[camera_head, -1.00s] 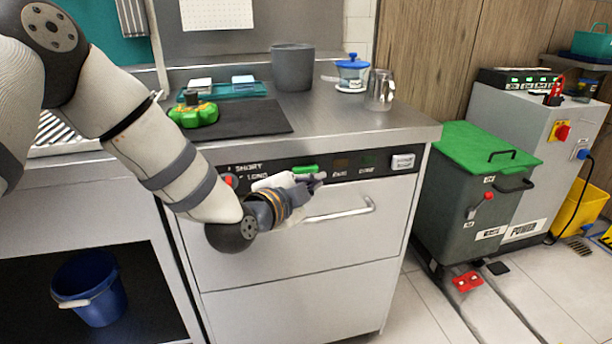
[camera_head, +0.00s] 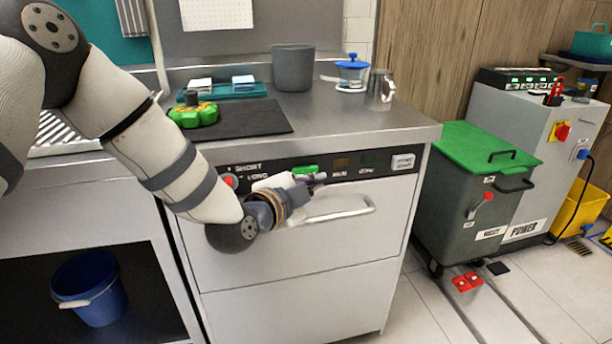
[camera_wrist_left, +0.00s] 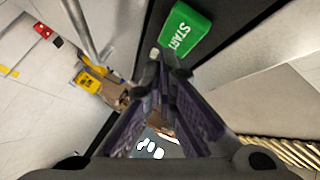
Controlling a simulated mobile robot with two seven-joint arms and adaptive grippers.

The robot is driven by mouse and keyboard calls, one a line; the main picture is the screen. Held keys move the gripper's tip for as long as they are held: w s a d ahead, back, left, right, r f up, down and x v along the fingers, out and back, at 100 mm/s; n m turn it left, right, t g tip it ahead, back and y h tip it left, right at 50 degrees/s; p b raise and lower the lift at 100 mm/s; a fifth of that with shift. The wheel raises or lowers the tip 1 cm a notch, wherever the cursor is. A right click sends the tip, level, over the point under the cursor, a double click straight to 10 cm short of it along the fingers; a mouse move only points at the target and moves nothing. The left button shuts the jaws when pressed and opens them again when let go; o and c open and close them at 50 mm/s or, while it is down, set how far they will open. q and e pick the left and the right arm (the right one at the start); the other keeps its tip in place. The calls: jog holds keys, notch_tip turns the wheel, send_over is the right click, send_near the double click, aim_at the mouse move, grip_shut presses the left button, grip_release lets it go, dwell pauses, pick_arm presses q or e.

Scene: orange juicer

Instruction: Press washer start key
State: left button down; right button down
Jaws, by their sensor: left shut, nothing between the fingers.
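The washer (camera_head: 290,292) is a light grey front-panel machine under the steel counter, with a black control strip along its top. Its green start key (camera_head: 306,169) sits in the middle of that strip. In the left wrist view the key (camera_wrist_left: 185,30), marked START, is just beyond the fingertips, up and to the right. My left gripper (camera_head: 320,180) is shut and empty, in front of the strip just below and right of the key. It also shows in the left wrist view (camera_wrist_left: 162,65). I cannot tell whether the fingertips touch the strip. My right gripper is not in view.
A red button (camera_head: 230,181) is left on the strip, and a white labelled plate (camera_head: 403,162) is right. The washer's bar handle (camera_head: 350,211) lies just below my gripper. A green-lidded bin (camera_head: 470,195) stands to the right. The counter holds a grey pot (camera_head: 293,68).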

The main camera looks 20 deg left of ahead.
pick_arm(q)
jog(key=shift+w+a, duration=0.2)
jog(key=shift+w, duration=0.15)
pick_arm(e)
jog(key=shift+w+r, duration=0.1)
pick_arm(q)
jog(key=shift+w+a, duration=0.35)
jog(key=shift+w, duration=0.1)
dwell(0.6)
jog(key=shift+s+d, duration=0.1)
jog(key=shift+s+d+p, duration=0.45)
jog(key=shift+s+p, duration=0.1)
jog(key=shift+s, duration=0.15)
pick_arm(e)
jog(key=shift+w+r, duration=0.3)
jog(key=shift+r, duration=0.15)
